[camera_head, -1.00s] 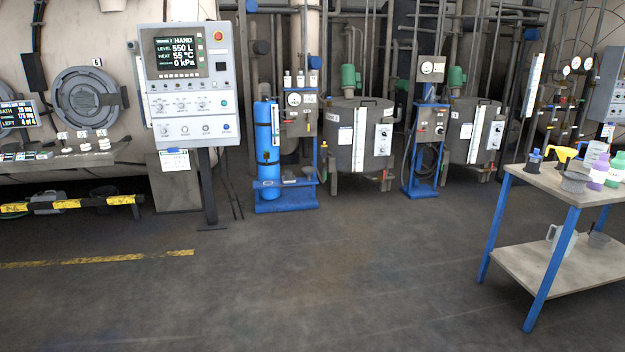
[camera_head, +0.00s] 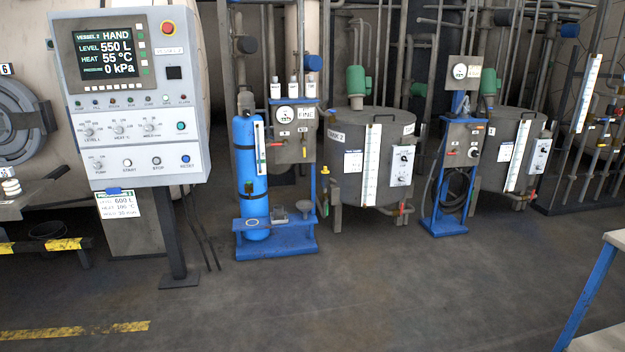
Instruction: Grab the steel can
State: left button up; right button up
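I cannot pick out a steel can with certainty in the head view. Small grey objects (camera_head: 280,214) sit on the base of the blue stand (camera_head: 276,244), right of a tall blue cylinder (camera_head: 250,180). They are too small to identify. Three small pale bottles (camera_head: 293,88) stand on top of the gauge box (camera_head: 293,134) above. Neither of my grippers shows in the view.
A control panel (camera_head: 130,95) on a post stands close at the left. Two lidded tanks (camera_head: 341,165) (camera_head: 498,160) stand behind, with a blue pump stand (camera_head: 447,222) between them. A table (camera_head: 595,285) edges in at the right. The middle floor is clear.

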aim_at(279, 213)
jog(key=i, duration=2.5)
